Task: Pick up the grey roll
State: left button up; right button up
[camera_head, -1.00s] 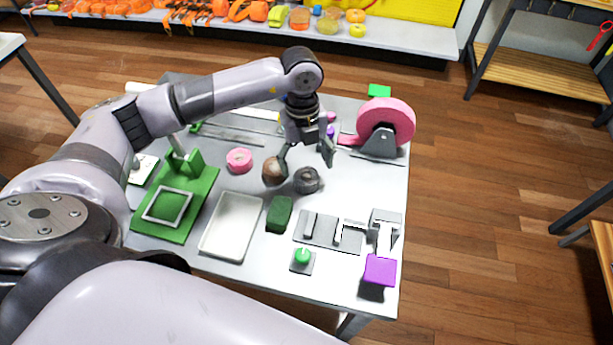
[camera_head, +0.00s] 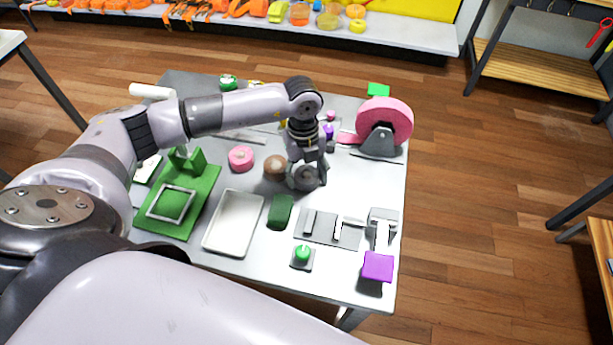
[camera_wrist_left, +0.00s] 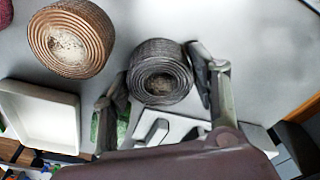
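The grey roll (camera_head: 305,178) lies on the table top, right of a brown roll. It also shows in the left wrist view (camera_wrist_left: 160,72) as a dark grey coiled strap with a hole in its middle. My left gripper (camera_head: 308,174) is down at the roll, with one finger on either side of it. In the left wrist view the left gripper (camera_wrist_left: 158,88) is open around the roll. The right finger looks very close to the roll; contact cannot be told. My right gripper is not in view.
The brown roll (camera_head: 275,167) sits close beside, with a pink roll (camera_head: 241,158) further left. A white tray (camera_head: 233,222), a green block (camera_head: 281,211) and a grey fixture (camera_head: 328,228) lie in front. A large pink reel (camera_head: 385,122) stands behind right.

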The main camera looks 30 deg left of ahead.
pick_arm(q)
jog(key=c, duration=0.7)
jog(key=shift+c, duration=0.2)
jog(key=shift+r, duration=0.1)
